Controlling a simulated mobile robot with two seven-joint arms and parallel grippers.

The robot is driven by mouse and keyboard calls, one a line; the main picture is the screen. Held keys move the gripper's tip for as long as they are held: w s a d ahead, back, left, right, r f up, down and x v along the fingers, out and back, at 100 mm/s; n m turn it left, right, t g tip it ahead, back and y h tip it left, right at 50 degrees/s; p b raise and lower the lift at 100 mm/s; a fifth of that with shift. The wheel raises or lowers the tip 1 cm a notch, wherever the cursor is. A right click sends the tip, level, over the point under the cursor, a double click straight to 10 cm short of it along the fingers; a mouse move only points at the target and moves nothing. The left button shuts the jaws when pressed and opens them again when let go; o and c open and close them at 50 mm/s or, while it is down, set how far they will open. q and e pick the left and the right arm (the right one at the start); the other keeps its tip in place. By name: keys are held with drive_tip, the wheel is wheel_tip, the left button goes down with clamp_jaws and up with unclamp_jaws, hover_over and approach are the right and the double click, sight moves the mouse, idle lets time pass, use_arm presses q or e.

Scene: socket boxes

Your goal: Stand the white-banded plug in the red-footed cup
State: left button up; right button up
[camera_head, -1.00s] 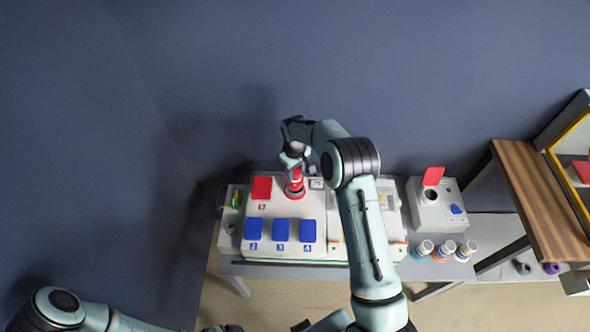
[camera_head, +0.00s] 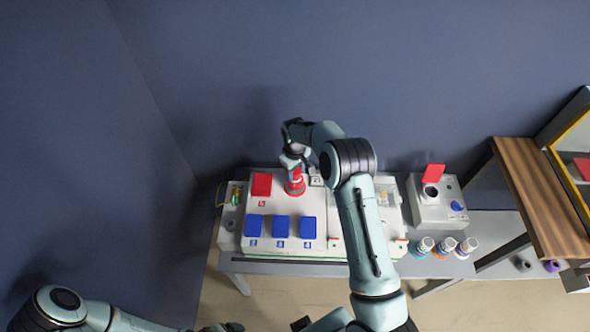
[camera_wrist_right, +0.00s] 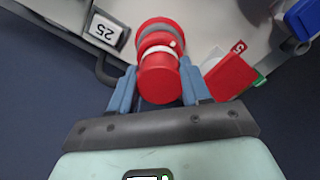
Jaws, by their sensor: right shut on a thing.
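The white-banded plug (camera_head: 296,187) is red with a pale band and stands roughly upright at the back of the white socket box. My right gripper (camera_head: 293,165) is shut on it from above and behind. In the right wrist view the plug (camera_wrist_right: 159,80) sits between the two blue-grey fingers (camera_wrist_right: 159,88). I cannot tell whether its lower end is clear of the box. Three small white cups stand at the right; the middle one (camera_head: 446,247) has an orange-red foot. My left arm shows at the lower left, but its fingers are out of view.
The socket box (camera_head: 270,207) has a red lid (camera_head: 261,185) and several blue lids. A "25" label (camera_head: 316,181) is beside the plug. A smaller white box (camera_head: 427,212) with a raised red lid (camera_head: 434,175) stands behind the cups. A wooden shelf (camera_head: 540,200) is farther right.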

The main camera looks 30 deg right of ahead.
drive_tip(key=shift+f, duration=0.25)
drive_tip(key=o, duration=1.2)
drive_tip(key=shift+r, duration=0.1)
use_arm(q)
drive_tip(key=w+r+p, duration=0.3)
drive_tip(key=w+r, duration=0.1)
drive_tip(key=shift+w, duration=0.25)
use_arm(e)
wheel_tip(320, 180, up, 20)
drive_tip(key=shift+r, duration=0.15)
use_arm(q)
drive_tip(key=shift+s+r, duration=0.1)
drive_tip(key=shift+s, duration=0.05)
use_arm(e)
drive_tip(key=shift+s, duration=0.1)
